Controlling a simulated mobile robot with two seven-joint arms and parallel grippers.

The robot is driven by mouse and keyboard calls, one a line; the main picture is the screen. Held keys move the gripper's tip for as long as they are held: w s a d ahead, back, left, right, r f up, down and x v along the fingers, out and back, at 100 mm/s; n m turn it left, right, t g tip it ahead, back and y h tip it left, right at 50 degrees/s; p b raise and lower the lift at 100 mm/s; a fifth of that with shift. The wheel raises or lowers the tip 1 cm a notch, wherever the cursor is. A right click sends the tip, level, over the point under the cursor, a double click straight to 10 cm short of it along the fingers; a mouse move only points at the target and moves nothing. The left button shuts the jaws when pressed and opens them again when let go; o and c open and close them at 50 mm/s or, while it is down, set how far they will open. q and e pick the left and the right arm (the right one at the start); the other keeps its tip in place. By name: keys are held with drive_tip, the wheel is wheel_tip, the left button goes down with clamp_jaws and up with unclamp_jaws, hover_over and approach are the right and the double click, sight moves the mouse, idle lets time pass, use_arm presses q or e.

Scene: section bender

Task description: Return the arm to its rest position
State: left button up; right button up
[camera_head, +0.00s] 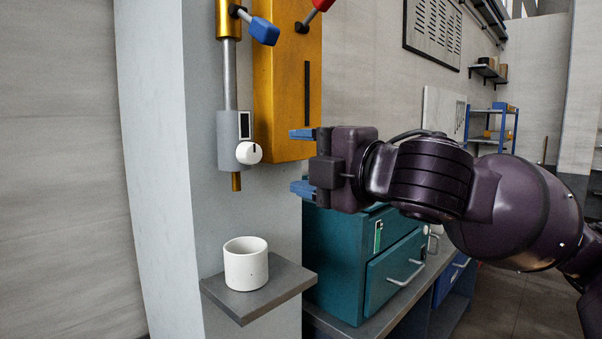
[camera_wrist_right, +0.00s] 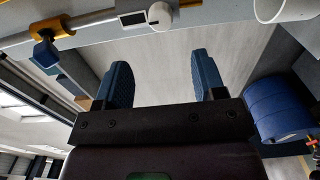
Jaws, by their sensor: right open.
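My right gripper (camera_head: 301,161) reaches in from the right in the head view, level with the lower part of the yellow machine housing. Its two blue fingers are apart with nothing between them; they also show in the right wrist view (camera_wrist_right: 164,82). A white cup (camera_head: 246,264) stands upright on a small grey shelf (camera_head: 285,287), left of and below the gripper, not touching it. The cup's edge shows at the top right of the right wrist view (camera_wrist_right: 283,9). My left gripper is in neither view.
A grey dispenser with a white knob (camera_head: 249,153) hangs above the cup, left of my fingers. A yellow housing (camera_head: 287,85) has a blue-handled lever (camera_head: 264,31). Teal drawers (camera_head: 390,268) stand below my right arm. A blue rack (camera_head: 490,128) is far back.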

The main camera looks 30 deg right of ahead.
drive_tip(key=shift+s, duration=0.1)
idle(0.4)
drive_tip(key=d+f+m+g+h, duration=0.2)
drive_tip(key=f+m, duration=0.3)
drive_tip(key=f, duration=1)
drive_tip(key=d+f+m+g+h, duration=0.25)
drive_tip(key=f+m, duration=0.35)
drive_tip(key=f, duration=0.8)
drive_tip(key=s+d+f+m+g+h, duration=0.25)
drive_tip(key=s+f+m+g, duration=0.75)
drive_tip(key=s+f, duration=1.35)
drive_tip(key=w+f+t, duration=0.7)
drive_tip(key=f+t, duration=0.2)
drive_tip(key=f, duration=0.2)
drive_tip(key=shift+w+a+y, duration=0.3)
drive_tip(key=shift+w, duration=0.1)
